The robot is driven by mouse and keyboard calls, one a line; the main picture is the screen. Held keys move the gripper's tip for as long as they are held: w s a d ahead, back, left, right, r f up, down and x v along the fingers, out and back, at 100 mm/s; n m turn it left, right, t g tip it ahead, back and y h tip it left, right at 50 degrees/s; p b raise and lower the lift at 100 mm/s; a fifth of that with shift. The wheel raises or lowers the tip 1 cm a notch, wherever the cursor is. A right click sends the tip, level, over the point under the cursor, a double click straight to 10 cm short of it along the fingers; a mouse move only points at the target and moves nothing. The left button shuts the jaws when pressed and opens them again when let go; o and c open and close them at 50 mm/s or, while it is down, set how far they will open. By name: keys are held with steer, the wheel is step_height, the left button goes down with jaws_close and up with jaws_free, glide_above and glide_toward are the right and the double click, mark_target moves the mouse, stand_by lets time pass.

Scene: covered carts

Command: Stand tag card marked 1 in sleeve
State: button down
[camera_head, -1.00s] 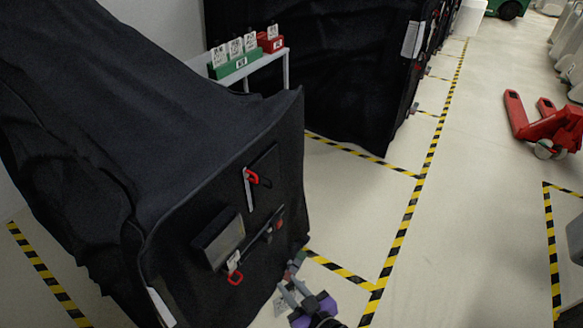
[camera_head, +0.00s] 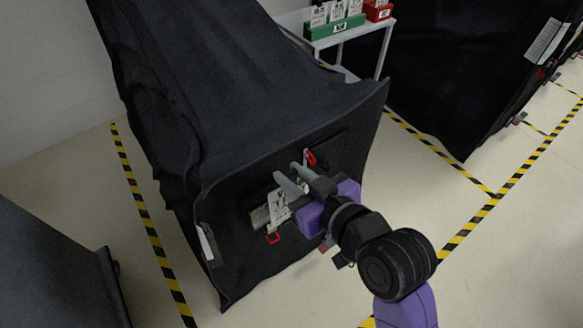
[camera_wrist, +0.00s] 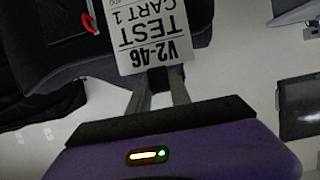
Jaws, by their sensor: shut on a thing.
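The tag card (camera_head: 278,207) is white and printed with V2-46 TEST CART 1 in the wrist view (camera_wrist: 150,32), where its text is upside down. My gripper (camera_head: 292,180) is shut on the card's edge; its fingers also show in the wrist view (camera_wrist: 158,80). In the head view the card is in front of the cart's black end panel, by the sleeve. The sleeve (camera_head: 257,216), a grey-fronted pocket on that panel, is partly hidden by the card and my gripper. I cannot tell whether the card touches it.
The black-covered cart (camera_head: 260,110) fills the middle. Red clips hang on its panel, one above (camera_head: 311,159) and one below (camera_head: 272,238). Behind, a white stand (camera_head: 350,35) bears green (camera_head: 335,29) and red (camera_head: 378,11) card holders. Another covered cart (camera_head: 460,70) stands right.

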steer(key=shift+a+r, duration=0.2)
steer(key=shift+a, duration=0.1)
steer(key=shift+w+r+b+x, duration=0.2)
steer(key=shift+r+b+x, duration=1)
steer(key=shift+x, duration=3.75)
steer(key=shift+a+f+b, duration=0.1)
steer(key=shift+f+b, duration=4.2)
steer(key=shift+f, duration=1.6)
steer(key=shift+f+b, duration=0.7)
steer(key=shift+f, duration=0.25)
steer(key=c, duration=1.1)
jaws_free()
